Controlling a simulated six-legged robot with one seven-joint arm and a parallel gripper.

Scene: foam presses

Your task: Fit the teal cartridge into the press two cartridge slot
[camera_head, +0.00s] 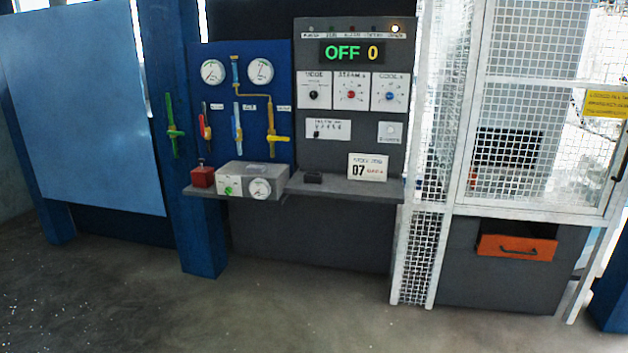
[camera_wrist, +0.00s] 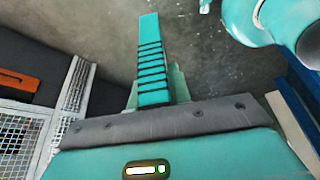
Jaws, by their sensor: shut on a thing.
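In the wrist view my gripper (camera_wrist: 149,18) points away from the camera over the grey floor. Its near finger is teal with black ribs and covers most of what is between the jaws. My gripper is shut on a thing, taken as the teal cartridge. Paler teal edges show beside the finger's base, but I cannot tell whether they are the cartridge or my gripper. My gripper is not in the head view. No teal cartridge shows there, and I cannot make out a slot marked for press two.
A grey control panel (camera_head: 350,100) reads OFF 0. Left of it is a blue gauge board (camera_head: 222,130) above a shelf. A white mesh cage (camera_head: 545,110) stands at right, with an orange handled front (camera_head: 515,247) below; orange also shows at the wrist view's left. Front floor is clear.

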